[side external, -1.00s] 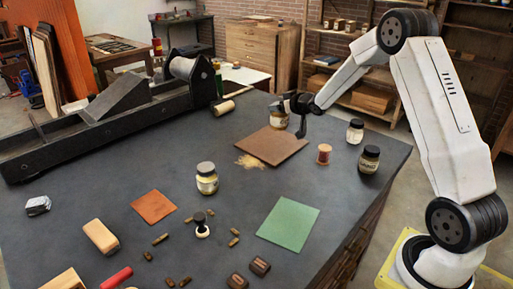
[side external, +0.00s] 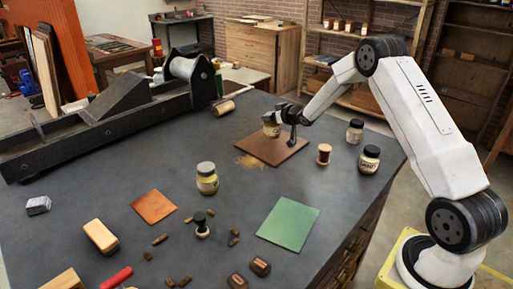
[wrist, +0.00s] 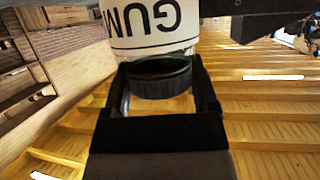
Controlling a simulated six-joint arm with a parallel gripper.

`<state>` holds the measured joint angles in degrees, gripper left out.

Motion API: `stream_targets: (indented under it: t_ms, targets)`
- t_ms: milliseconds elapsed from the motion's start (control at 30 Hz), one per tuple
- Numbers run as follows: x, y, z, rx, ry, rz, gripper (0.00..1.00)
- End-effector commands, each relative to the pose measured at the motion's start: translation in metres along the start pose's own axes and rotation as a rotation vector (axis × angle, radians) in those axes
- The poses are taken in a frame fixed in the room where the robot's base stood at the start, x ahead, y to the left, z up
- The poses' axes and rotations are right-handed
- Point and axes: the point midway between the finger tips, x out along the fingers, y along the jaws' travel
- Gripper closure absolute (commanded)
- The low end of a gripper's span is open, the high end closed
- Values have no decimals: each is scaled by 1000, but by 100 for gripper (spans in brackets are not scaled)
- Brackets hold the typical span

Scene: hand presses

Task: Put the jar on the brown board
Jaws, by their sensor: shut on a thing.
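My gripper (side external: 283,121) is shut on the jar (side external: 271,131), a small glass jar with a cream label. In the wrist view the jar (wrist: 150,28) reads "GUM" upside down, and its dark lid lies between the fingers of my gripper (wrist: 160,88). The brown board (side external: 268,153) lies flat on the dark bench. In the side view the jar appears upright over the far part of the board. I cannot tell whether its base touches the board.
Sawdust (side external: 250,162) lies by the board's left corner. A grey-lidded jar (side external: 207,180) stands front left. A green sheet (side external: 288,223) lies in front.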

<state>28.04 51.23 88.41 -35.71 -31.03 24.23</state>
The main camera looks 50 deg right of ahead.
Motion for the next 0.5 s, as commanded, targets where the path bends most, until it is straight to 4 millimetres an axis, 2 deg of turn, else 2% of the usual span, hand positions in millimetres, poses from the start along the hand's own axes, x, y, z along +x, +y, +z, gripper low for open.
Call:
stream_targets:
  t_ms: [200, 500]
  targets:
    - [9, 0, 22, 1, -1, -1, 100]
    - [10, 0, 24, 0, 2, 0, 100]
